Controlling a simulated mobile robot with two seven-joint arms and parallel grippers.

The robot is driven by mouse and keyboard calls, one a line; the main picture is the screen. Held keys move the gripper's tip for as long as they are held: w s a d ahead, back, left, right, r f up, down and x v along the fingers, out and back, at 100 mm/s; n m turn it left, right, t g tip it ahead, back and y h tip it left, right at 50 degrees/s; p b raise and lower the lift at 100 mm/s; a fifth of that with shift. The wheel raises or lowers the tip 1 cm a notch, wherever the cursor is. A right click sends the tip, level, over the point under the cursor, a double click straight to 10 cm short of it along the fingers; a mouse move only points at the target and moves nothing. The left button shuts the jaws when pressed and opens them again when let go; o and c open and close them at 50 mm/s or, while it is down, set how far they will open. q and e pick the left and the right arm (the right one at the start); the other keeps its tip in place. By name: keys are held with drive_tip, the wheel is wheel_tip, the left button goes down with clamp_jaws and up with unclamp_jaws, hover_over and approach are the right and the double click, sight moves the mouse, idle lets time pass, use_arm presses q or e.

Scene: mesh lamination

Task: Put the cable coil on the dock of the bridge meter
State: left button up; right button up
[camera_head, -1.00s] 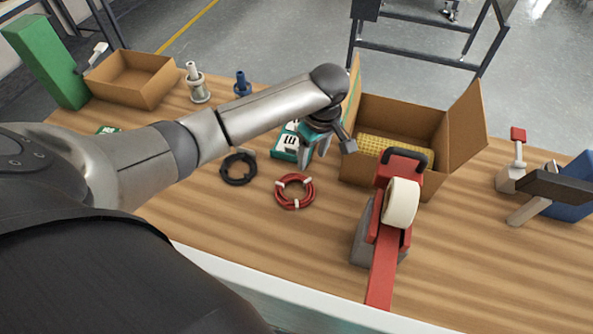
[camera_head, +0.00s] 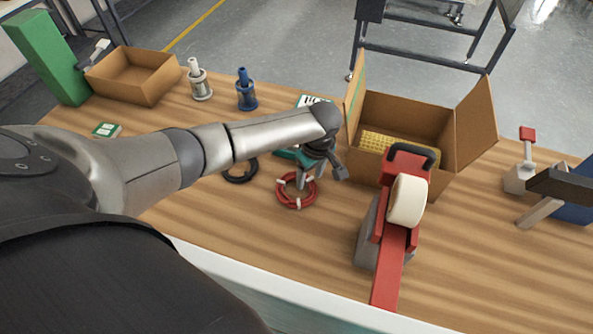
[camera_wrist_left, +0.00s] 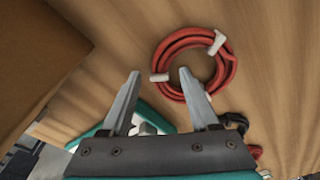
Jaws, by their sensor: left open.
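A red cable coil (camera_head: 284,199) with white ties lies flat on the wooden table. It also shows in the left wrist view (camera_wrist_left: 232,70). My left gripper (camera_head: 309,185) is open and empty above the coil, pointing down. In the left wrist view its fingertips (camera_wrist_left: 159,73) are near the coil's left side, and I cannot tell whether they touch it. A teal device with a white face (camera_head: 313,100), apparently the bridge meter, is mostly hidden behind my left arm. Its dock cannot be made out.
A black coil (camera_head: 240,180) lies left of the red one, partly hidden by my arm. A red tape dispenser (camera_head: 390,235) and an open carton (camera_head: 465,125) stand to the right. Another open box (camera_head: 130,85) stands at the back left. The front table area is clear.

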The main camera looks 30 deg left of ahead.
use_arm(q)
clamp_jaws()
idle(0.3)
drive_tip(key=shift+r, duration=0.1)
idle(0.4)
wheel_tip(320, 180, up, 20)
drive_tip(key=p, duration=0.4)
